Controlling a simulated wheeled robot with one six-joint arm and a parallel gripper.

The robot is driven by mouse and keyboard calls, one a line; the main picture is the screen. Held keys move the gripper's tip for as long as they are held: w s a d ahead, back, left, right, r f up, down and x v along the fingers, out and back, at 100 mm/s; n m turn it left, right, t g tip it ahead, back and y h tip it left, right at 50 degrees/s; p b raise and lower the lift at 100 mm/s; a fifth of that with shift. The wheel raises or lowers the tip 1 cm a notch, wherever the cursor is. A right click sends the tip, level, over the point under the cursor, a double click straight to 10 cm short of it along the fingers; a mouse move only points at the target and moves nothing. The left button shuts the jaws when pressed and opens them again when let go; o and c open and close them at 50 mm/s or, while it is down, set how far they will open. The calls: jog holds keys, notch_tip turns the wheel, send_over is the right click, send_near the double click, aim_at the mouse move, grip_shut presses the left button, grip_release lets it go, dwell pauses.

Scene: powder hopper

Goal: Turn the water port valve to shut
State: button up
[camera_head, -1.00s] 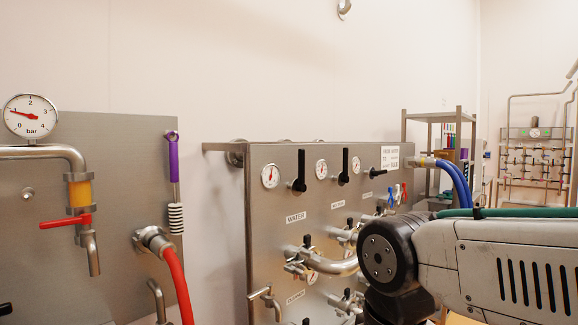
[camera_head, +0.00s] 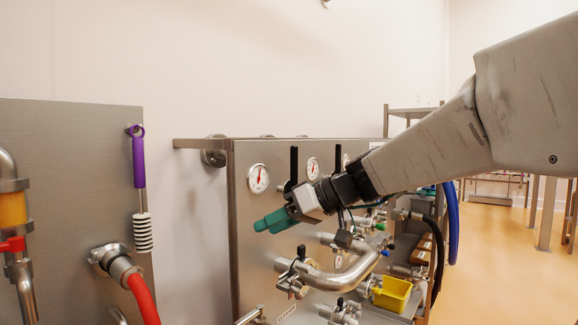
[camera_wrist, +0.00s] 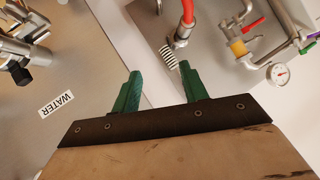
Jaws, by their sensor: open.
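The steel panel (camera_head: 240,200) carries a round gauge (camera_head: 258,178) with an upright black lever (camera_head: 294,165) beside it. The WATER label (camera_wrist: 57,104) shows in the wrist view, rotated; in the head view my gripper hides it. A metal port fitting with a black-handled valve (camera_head: 298,271) sits low on the panel, below my gripper; fittings with a black knob (camera_wrist: 18,75) show at the wrist view's upper left. My gripper (camera_head: 268,222) has green fingers, spread and empty, before the panel. They show apart in the wrist view (camera_wrist: 160,72), with nothing between them.
A bent steel pipe (camera_head: 345,280) and a yellow bin (camera_head: 392,294) are at the panel's lower right. At left, another panel (camera_head: 75,150) holds a purple-handled brush (camera_head: 138,165) and a red hose (camera_head: 143,298). A gap separates the two panels.

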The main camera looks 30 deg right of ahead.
jog(key=w+d+r+t, duration=0.5)
jog(key=w+d+r, duration=0.1)
jog(key=d, duration=0.4)
jog(key=t+h, duration=0.2)
jog(key=t, duration=0.1)
send_near(297, 162)
jog(key=w, duration=0.2)
jog(key=shift+a+x, duration=0.15)
jog(key=shift+x, duration=2.1)
jog(key=shift+a+x, duration=0.15)
jog(key=shift+x, duration=2.15)
jog(key=shift+s, duration=0.2)
jog(key=shift+d, duration=0.1)
grip_shut()
